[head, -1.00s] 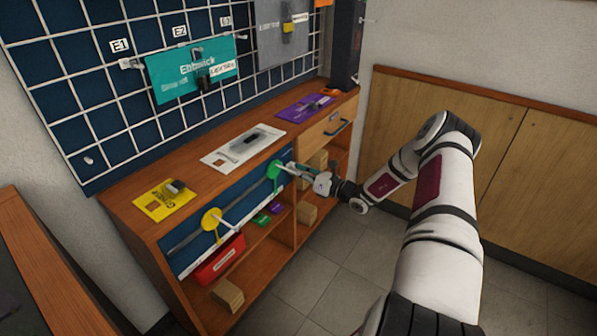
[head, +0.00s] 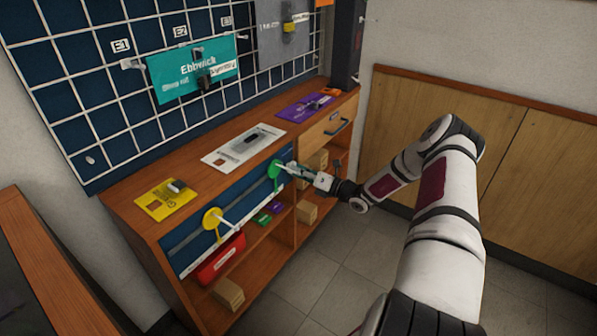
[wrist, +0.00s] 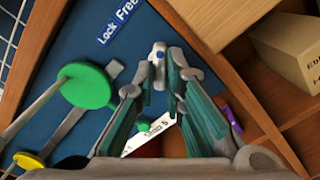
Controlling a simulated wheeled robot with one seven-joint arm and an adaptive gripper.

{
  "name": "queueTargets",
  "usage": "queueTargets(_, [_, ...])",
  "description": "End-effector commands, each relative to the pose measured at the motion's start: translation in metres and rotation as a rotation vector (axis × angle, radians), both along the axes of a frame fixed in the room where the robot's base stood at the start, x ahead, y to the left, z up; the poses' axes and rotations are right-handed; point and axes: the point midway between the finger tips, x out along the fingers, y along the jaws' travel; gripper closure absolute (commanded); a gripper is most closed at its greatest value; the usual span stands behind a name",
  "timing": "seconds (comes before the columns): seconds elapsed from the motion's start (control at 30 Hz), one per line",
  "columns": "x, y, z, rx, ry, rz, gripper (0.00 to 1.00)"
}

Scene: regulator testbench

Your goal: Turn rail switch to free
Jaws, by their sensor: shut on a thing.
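The rail switch (wrist: 159,51) shows in the wrist view as a small grey-white knob with a blue mark, on the blue panel (wrist: 60,28). My gripper (wrist: 160,60) is shut on it, with a finger on either side. The Lock Free label (wrist: 118,20) is just left of and above the switch. In the head view my gripper (head: 294,168) is at the panel's right end, beside the green disc (head: 275,170). The fingers hide the switch there, and its exact setting cannot be told.
A red bin (head: 218,262) and wooden blocks (head: 228,293) sit on the shelves below. The drawer (head: 325,130) is right of the panel. The floor in front is clear.

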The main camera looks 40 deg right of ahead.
Motion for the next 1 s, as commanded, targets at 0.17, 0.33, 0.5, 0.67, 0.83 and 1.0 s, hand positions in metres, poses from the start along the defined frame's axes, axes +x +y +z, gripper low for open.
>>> queueTargets(0.17, [-0.001, 0.000, -0.003, 0.002, 0.005, 0.000, 1.00])
queueTargets(0.33, [-0.001, 0.000, -0.003, 0.002, 0.005, 0.000, 0.76])
queueTargets(0.5, [-0.001, 0.000, -0.001, 0.001, 0.003, 0.000, 0.69])
queueTargets(0.67, [-0.001, 0.000, -0.001, 0.000, 0.002, 0.000, 0.69])
queueTargets(0.83, [-0.013, -0.005, -0.001, 0.000, 0.002, -0.002, 0.69])
queueTargets(1.0, [-0.042, -0.016, -0.001, 0.000, 0.002, -0.004, 0.69])
